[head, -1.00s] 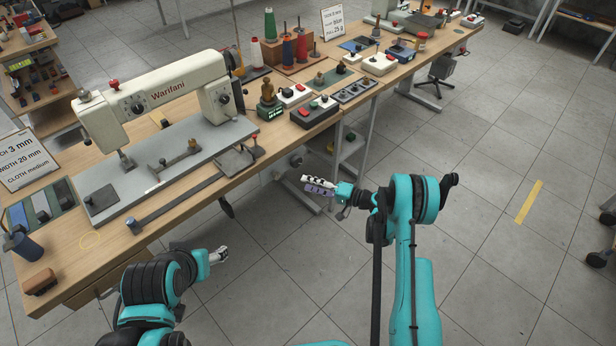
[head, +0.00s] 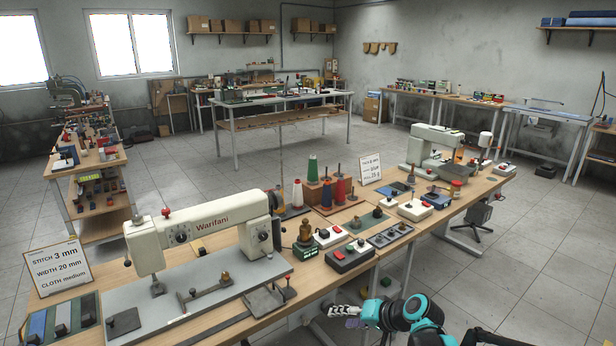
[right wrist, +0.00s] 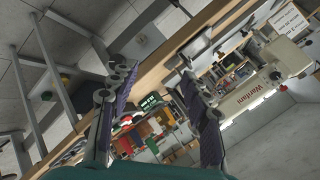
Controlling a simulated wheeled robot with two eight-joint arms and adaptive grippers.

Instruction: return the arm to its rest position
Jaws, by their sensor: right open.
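My right gripper (head: 346,315) shows at the bottom of the head view, in front of the near table's edge and below the control boxes. It holds nothing. In the right wrist view its two padded fingers (right wrist: 158,105) stand wide apart with nothing between them. My teal right arm (head: 420,312) comes in from the bottom right, bent, clear of the table. My left gripper and arm are out of the head view.
A sewing machine (head: 200,236) marked Warifani stands on the wooden table (head: 225,335). A black control box with buttons (head: 350,255) sits near the table edge above my right gripper. A second machine (head: 432,146) stands farther right. Floor at right (head: 560,265) is clear.

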